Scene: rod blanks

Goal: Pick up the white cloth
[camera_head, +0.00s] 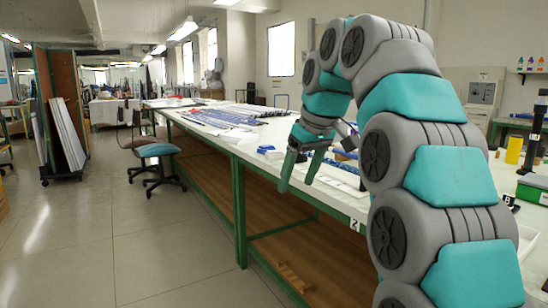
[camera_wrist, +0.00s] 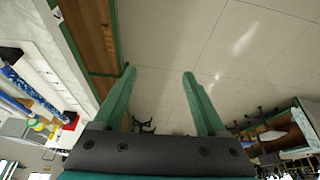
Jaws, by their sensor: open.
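My gripper (camera_head: 298,182) hangs fingers-down by the front edge of the long workbench (camera_head: 240,153) in the head view. In the wrist view my gripper (camera_wrist: 159,74) is open, with only bare floor between its two green fingers. I cannot clearly pick out a white cloth in either view. Flat white pieces (camera_head: 338,183) lie on the bench just right of my gripper, but I cannot tell whether any is cloth. My arm covers part of the bench on the right.
Blue-and-white items (camera_head: 270,151) and long blue rods (camera_head: 228,115) lie on the bench behind my gripper. A yellow cylinder (camera_head: 514,150) stands at the right. A blue-seated chair (camera_head: 158,152) stands left of the bench. The floor at front left is clear.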

